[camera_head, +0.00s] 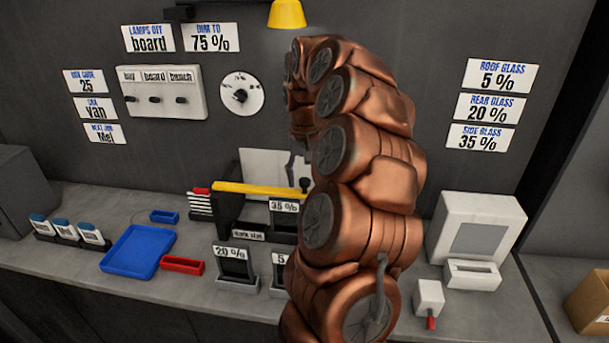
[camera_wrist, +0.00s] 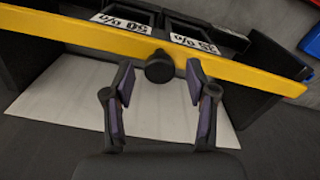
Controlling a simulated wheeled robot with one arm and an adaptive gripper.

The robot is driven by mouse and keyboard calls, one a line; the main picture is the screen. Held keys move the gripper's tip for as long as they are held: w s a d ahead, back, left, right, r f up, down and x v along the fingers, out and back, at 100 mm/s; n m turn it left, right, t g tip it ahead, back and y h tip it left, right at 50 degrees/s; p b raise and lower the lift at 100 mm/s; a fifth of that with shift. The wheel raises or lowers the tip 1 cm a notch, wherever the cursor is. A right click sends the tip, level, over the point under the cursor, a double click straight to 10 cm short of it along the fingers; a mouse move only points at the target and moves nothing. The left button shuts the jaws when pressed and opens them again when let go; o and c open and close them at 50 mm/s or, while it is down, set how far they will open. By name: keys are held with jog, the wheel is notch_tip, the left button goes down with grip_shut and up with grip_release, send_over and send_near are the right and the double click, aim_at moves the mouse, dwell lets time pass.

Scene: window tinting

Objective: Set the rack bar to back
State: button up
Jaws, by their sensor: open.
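The yellow rack bar (camera_head: 258,188) lies across the top of the black rack (camera_head: 229,211) on the bench. In the wrist view the bar (camera_wrist: 85,40) runs slantwise across the top. A round black knob (camera_wrist: 159,68) sticks out from the bar towards my gripper. My gripper (camera_wrist: 160,78) is open, with one finger on each side of the knob. Gaps show between the knob and both fingers. In the head view my arm covers part of the rack and my fingers are hidden. Cards reading 50 % (camera_wrist: 122,22) and 35 % (camera_wrist: 194,42) appear upside down behind the bar.
A blue tray (camera_head: 139,250) and a red tray (camera_head: 182,265) lie left of the rack. Small stands with 20 % (camera_head: 234,262) and other cards are in front of it. A white machine (camera_head: 477,230) stands at the right. Wall switches (camera_head: 155,92) are above.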

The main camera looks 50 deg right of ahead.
jog(key=shift+c, duration=0.3)
grip_shut()
dwell(0.3)
